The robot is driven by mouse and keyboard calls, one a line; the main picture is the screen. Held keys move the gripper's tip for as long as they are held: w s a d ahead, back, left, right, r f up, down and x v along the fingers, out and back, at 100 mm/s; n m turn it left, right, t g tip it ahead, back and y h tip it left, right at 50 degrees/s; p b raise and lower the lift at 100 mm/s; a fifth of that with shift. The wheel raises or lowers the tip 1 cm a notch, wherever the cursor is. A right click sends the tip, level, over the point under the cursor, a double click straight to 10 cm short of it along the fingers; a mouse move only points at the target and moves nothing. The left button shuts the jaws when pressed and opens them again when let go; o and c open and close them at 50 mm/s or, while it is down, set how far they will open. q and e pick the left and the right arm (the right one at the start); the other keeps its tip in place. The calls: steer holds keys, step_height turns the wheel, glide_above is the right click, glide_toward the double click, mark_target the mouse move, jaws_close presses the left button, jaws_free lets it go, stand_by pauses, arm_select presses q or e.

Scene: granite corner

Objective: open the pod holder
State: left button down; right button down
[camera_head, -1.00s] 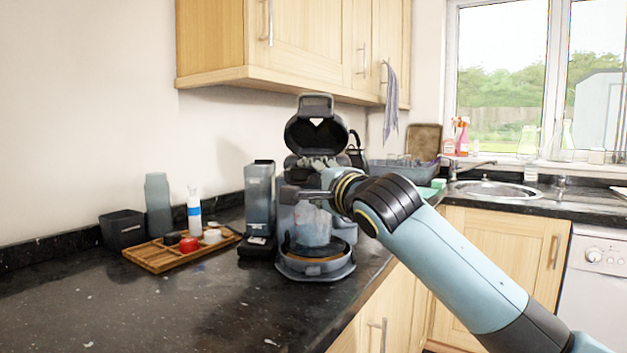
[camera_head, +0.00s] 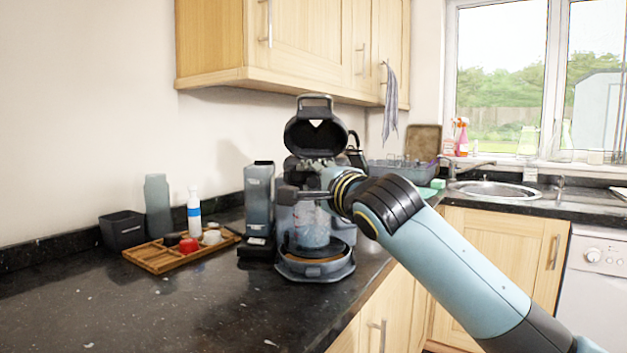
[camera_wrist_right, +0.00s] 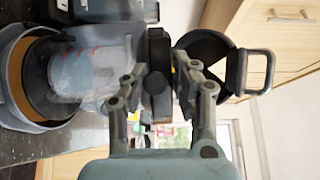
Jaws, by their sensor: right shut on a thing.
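The coffee machine (camera_head: 317,262) stands on the counter with its dark lid (camera_head: 316,134) raised. The pod holder is the dark part at the machine's middle, with a dark end (camera_head: 287,195) sticking out to the left. My right gripper (camera_head: 312,178) is at the machine's front, below the raised lid. In the right wrist view my gripper (camera_wrist_right: 160,78) is shut on a dark bar (camera_wrist_right: 158,48), which looks like the pod holder's handle. My wrist hides part of the holder, so how far it is open is unclear. My left gripper is out of view.
A tall grey container (camera_head: 259,197) is close on the left. A wooden tray (camera_head: 160,262) with small items lies farther left. Cabinets (camera_head: 300,45) hang above. The front left counter is clear.

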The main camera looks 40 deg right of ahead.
steer(key=s+a+f+p, duration=0.1)
steer(key=s+a, duration=0.3)
steer(key=s, duration=0.1)
steer(key=shift+s+f, duration=0.1)
steer(key=c, duration=1.2)
jaws_free()
steer(key=shift+d, duration=0.1)
steer(key=shift+o, duration=0.2)
steer(key=shift+r, duration=0.25)
steer(key=s+a, duration=0.1)
steer(key=s, duration=0.6)
steer(key=shift+a, duration=0.15)
steer(key=shift+s, duration=0.1)
